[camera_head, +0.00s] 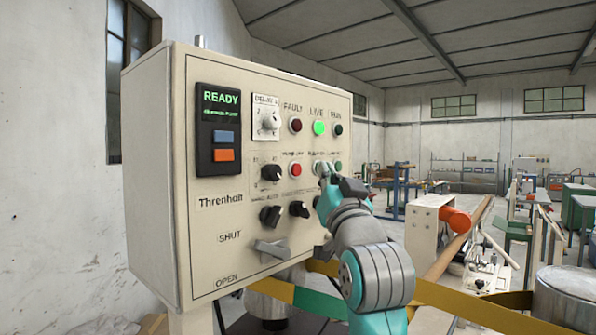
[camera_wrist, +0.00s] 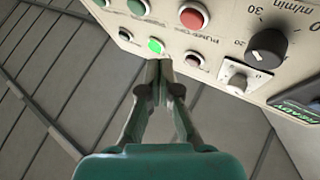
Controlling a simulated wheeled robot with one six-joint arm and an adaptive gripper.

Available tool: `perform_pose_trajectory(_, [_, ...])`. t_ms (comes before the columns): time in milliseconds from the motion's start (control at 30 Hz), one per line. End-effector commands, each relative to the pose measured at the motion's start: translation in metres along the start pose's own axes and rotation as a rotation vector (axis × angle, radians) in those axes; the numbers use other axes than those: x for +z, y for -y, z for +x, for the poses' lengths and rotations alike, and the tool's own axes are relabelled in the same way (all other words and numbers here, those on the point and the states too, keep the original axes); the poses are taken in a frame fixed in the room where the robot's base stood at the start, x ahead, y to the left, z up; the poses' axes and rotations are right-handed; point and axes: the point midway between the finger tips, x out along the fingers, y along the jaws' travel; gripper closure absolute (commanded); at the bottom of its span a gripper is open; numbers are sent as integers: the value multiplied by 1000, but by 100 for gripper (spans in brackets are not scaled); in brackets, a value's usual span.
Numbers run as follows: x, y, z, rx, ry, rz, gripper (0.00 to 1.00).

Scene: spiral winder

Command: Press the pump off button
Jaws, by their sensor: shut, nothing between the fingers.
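The pump off button appears to be the red button (camera_head: 296,170) in the panel's second row, with a small, blurred label above it. In the wrist view the red button (camera_wrist: 193,17) is near the top edge, by lettering that reads partly as "PUMP". My gripper (camera_head: 323,172) is shut and empty. In the head view its tips are right of the red button and overlap a green button (camera_head: 317,168). In the wrist view the fingertips (camera_wrist: 165,64) are just below the lit green lamp (camera_wrist: 155,46), apart from the red button. Whether they touch the panel cannot be told.
The cream control box (camera_head: 160,190) also has a READY display (camera_head: 219,100), a dark red fault lamp (camera_head: 295,125), a lit green live lamp (camera_head: 319,128), black knobs (camera_head: 270,215) and a grey lever (camera_head: 270,249). Yellow and teal rails (camera_head: 300,298) run below.

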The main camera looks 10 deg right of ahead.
Motion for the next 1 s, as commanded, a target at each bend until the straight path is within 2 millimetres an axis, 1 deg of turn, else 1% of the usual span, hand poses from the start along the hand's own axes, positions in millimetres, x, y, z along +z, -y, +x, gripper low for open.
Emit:
perform_pose_trajectory(133, [9,9,12,0,2,0,100])
perform_pose_trajectory(333, [17,16,22,0,2,1,100])
perform_pose_trajectory(1000, [18,18,25,1,1,0,100])
